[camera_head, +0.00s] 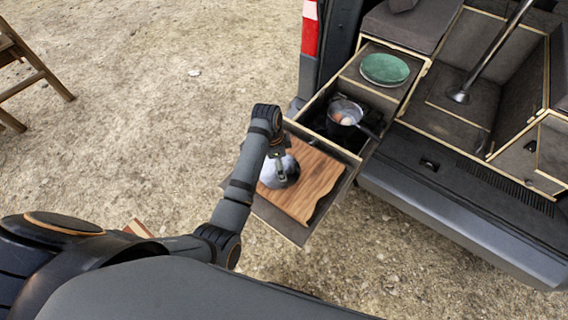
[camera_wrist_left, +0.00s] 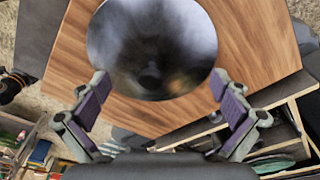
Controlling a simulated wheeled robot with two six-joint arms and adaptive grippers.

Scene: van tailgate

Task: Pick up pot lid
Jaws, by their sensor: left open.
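The pot lid (camera_head: 280,172) is a shiny, round metal lid lying on a wooden board (camera_head: 312,185) at the outer end of the pulled-out drawer. In the left wrist view the lid (camera_wrist_left: 152,45) shows a dark knob near its lower middle. My left gripper (camera_head: 282,170) is over the lid in the head view and hides part of it. In the left wrist view its two fingers (camera_wrist_left: 160,92) are spread apart, with the knob between and just beyond them; nothing is held. My right gripper is not in view.
A pot (camera_head: 345,112) with eggs sits on the stove section of the drawer, behind the board. A green plate (camera_head: 385,69) lies farther back. The van bumper (camera_head: 460,215) is to the right. Open gravel lies to the left.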

